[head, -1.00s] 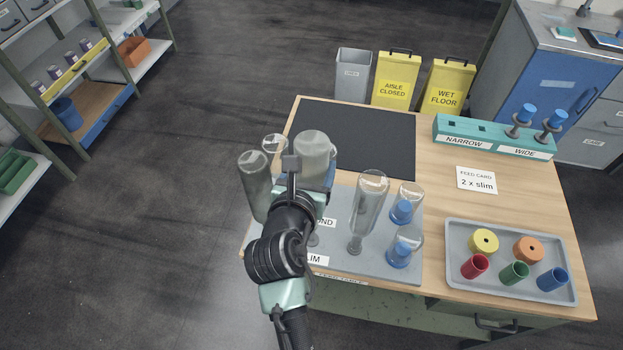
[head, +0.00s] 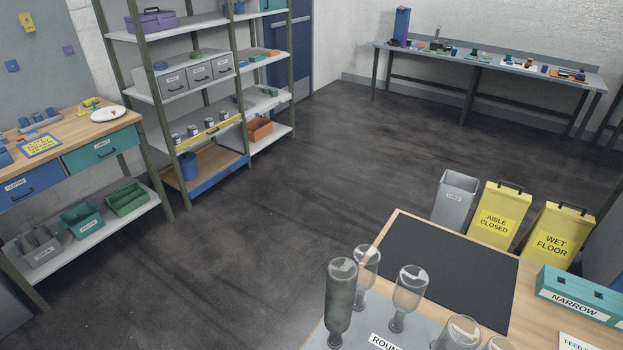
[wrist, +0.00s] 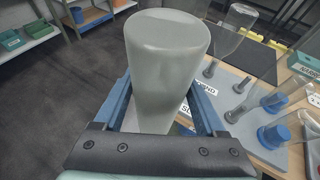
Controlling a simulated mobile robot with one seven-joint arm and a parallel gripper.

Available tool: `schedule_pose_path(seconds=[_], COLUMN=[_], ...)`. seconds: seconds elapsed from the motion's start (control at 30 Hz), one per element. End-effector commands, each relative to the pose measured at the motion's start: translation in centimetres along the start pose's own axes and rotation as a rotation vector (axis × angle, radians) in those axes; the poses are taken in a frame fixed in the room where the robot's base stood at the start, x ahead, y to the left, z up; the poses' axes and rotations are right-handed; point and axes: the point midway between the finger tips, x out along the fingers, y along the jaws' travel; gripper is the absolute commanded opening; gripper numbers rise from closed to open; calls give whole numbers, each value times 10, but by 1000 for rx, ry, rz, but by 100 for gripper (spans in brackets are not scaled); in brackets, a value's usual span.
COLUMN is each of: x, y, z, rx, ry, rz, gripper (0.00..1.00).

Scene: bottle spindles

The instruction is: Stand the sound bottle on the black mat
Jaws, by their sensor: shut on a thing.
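The black mat (head: 450,265) lies bare on the far left part of the table in the head view. In the wrist view my gripper (wrist: 165,105) is shut on a cloudy grey-green bottle (wrist: 167,55). Its wide flat end points up; its lower end is hidden by the gripper. My gripper is outside the head view. A dark grey bottle (head: 340,300) and clear bottles (head: 408,290) (head: 366,268) stand neck down on the grey board beside the mat. I cannot tell from the frames which bottle is sound.
More clear bottles (head: 458,333) stand at the head view's lower edge. The teal NARROW block (head: 580,295) is right of the mat. A grey bin (head: 455,197) and yellow signs (head: 497,215) (head: 552,235) stand behind the table. Open floor (head: 250,240) lies left.

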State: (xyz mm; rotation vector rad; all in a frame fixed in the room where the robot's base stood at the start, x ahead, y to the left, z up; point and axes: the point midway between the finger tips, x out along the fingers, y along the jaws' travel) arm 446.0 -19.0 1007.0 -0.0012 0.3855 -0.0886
Motion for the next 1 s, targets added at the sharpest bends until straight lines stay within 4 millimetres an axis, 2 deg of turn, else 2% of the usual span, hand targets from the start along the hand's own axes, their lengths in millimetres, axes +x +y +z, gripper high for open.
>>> schedule_pose_path(seconds=[0.1,0.2,1.0], x=[-15,-21,-23], y=[11,16,17], z=[-16,-22,-24], rx=[-13,-15,-17], ry=[2,3,2], rz=[56,81,88], gripper=[0,0,0])
